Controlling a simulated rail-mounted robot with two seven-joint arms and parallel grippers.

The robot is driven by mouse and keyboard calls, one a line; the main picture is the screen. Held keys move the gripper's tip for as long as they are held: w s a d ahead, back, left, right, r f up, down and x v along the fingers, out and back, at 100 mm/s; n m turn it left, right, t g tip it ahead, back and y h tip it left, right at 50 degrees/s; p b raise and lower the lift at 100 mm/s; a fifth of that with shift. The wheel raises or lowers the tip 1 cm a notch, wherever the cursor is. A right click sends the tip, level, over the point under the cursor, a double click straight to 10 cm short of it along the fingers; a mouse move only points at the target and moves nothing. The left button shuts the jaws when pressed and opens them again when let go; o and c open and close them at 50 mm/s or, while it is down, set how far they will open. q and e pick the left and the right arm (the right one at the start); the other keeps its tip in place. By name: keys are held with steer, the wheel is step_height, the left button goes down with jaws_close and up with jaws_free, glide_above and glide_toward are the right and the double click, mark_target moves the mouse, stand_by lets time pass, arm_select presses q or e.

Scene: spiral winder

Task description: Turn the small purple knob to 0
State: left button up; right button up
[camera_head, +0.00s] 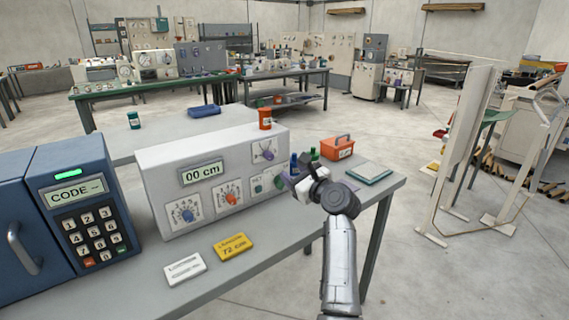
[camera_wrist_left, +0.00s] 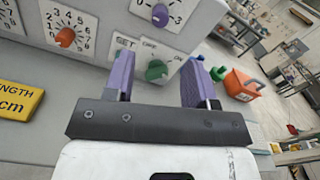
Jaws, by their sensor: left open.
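The small purple knob (camera_head: 267,155) sits on a white dial plate at the upper right of the grey machine's front (camera_head: 163,171). It also shows at the top of the left wrist view (camera_wrist_left: 160,15), where a 0 and a 3 are visible on its dial; I cannot tell its setting. My left gripper (camera_head: 297,174) is open and empty, to the right of and lower than the knob, apart from it. In the left wrist view its two purple fingers (camera_wrist_left: 160,65) stand wide apart, with a green knob (camera_wrist_left: 156,70) seen between them. My right gripper is not in view.
The machine also has a blue knob (camera_head: 187,215), an orange knob (camera_head: 231,198) and a "00 cm" display (camera_head: 201,173). A blue keypad box (camera_head: 83,192) stands at left. An orange toolbox (camera_head: 337,148) and bottles are behind my gripper. Yellow (camera_head: 233,246) and white cards lie in front.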

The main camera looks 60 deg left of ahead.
arm_select(q)
steer(key=shift+d, duration=1.2)
steer(key=shift+w, duration=0.1)
